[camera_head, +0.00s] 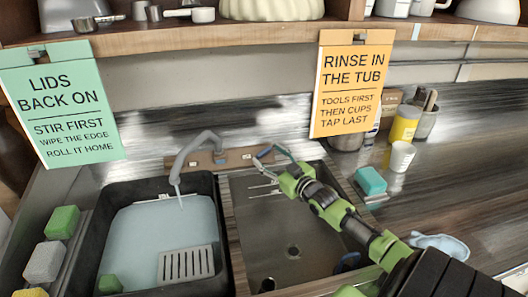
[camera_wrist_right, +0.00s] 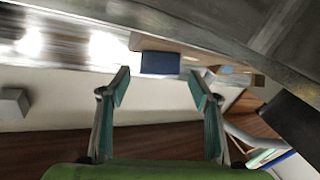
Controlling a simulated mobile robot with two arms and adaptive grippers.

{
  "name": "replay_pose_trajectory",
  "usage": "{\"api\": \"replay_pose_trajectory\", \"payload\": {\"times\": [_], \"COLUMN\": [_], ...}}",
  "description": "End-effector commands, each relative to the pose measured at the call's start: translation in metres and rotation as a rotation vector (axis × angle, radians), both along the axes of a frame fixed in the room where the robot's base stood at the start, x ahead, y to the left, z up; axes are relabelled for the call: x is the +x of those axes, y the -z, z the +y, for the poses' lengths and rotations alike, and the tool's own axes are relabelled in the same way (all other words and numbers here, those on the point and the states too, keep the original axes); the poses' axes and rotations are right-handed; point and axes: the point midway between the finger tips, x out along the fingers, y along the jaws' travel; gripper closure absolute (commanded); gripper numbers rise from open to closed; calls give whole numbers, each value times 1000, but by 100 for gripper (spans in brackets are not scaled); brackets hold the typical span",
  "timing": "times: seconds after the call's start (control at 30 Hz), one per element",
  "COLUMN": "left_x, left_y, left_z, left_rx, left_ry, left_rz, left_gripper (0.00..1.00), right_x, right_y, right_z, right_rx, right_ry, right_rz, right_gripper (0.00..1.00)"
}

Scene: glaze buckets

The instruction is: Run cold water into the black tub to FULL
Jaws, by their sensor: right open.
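The black tub (camera_head: 222,238) stands at the left of the sink in the head view, with pale blue water (camera_head: 140,235) in it. The grey tap (camera_head: 198,146) has its spout over the tub, and a thin stream seems to fall from it. My right gripper (camera_head: 268,170) is open beside the tap's base, over the upper edge of the sink basin. In the right wrist view, a dark blue block (camera_wrist_right: 160,63) lies beyond the gap between the open fingertips (camera_wrist_right: 160,90), apart from them. I cannot read a FULL mark. My left gripper is out of view.
A white slotted piece (camera_head: 185,264) and a green sponge (camera_head: 110,284) are in the tub. More sponges (camera_head: 45,262) lie left of it. The metal sink basin (camera_head: 290,250) is right of it. An orange sign (camera_head: 352,85) hangs above the counter; a white cup (camera_head: 401,156) stands right.

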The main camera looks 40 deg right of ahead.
Motion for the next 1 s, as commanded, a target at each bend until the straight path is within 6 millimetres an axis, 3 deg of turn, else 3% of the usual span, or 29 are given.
{"api": "replay_pose_trajectory", "payload": {"times": [0.1, 0.3, 0.67, 0.83, 1.0], "left_x": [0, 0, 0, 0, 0], "left_y": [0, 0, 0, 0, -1], "left_z": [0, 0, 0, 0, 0], "left_rx": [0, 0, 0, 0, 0], "left_ry": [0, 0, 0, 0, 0], "left_rz": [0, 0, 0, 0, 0], "left_gripper": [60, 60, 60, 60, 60], "right_x": [17, 32, 36, 36, 36], "right_y": [-1, -1, -1, 0, -1], "right_z": [-3, -5, -5, -5, -5], "right_rx": [0, -1, -1, -1, 1], "right_ry": [0, 0, 0, 0, 2], "right_rz": [-2, -2, -1, -1, -2], "right_gripper": [43, 43, 43, 82, 82]}}
